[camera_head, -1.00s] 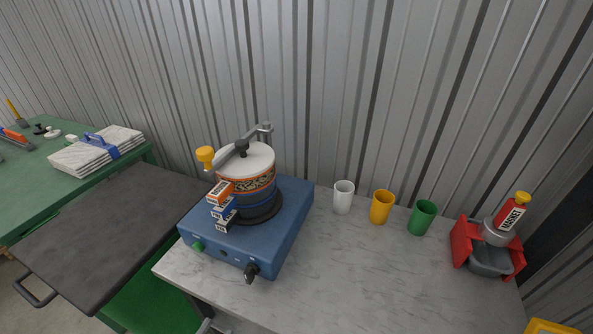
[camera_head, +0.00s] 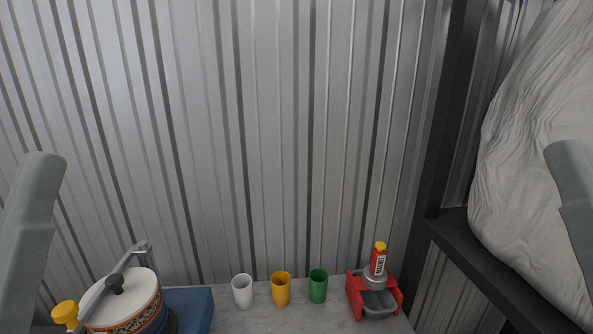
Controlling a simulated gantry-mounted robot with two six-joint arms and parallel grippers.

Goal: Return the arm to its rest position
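Two plain grey parts of my own arms stand up at the left and right edges of the head view. No gripper fingertips show on either side, so I see neither gripper. Nothing is seen held.
A marble-topped table (camera_head: 238,322) stands below against a corrugated wall. On it are a lidded patterned pot (camera_head: 128,301), a blue unit (camera_head: 192,307), white (camera_head: 242,292), yellow (camera_head: 281,290) and green (camera_head: 318,286) cups, and a red holder (camera_head: 354,297) with a red bottle (camera_head: 378,262). A large pale wrapped bulk (camera_head: 540,160) fills the right.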

